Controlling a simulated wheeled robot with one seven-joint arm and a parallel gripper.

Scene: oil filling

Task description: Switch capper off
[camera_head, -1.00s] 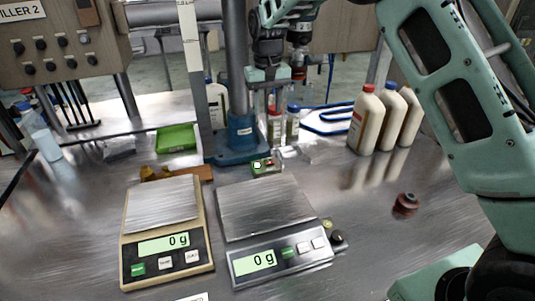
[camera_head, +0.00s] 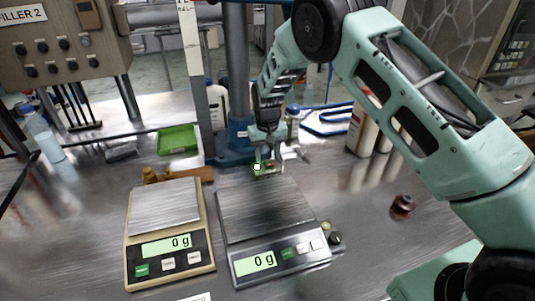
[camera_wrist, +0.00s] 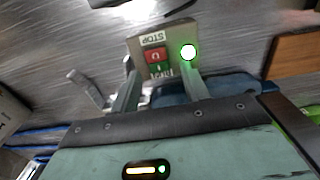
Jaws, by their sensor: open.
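My gripper (camera_wrist: 160,74) is open and empty. Its fingers point at the box, one on each side of the buttons in the picture; contact cannot be told. In the head view my gripper (camera_head: 267,157) partly hides the box.
Two scales, the left (camera_head: 163,207) and the right (camera_head: 265,210), stand in front, both reading 0 g. A green tray (camera_head: 177,140) is to the left. White bottles (camera_head: 361,130) stand at the right, partly behind my arm. A dark red cap (camera_head: 402,206) lies on open table.

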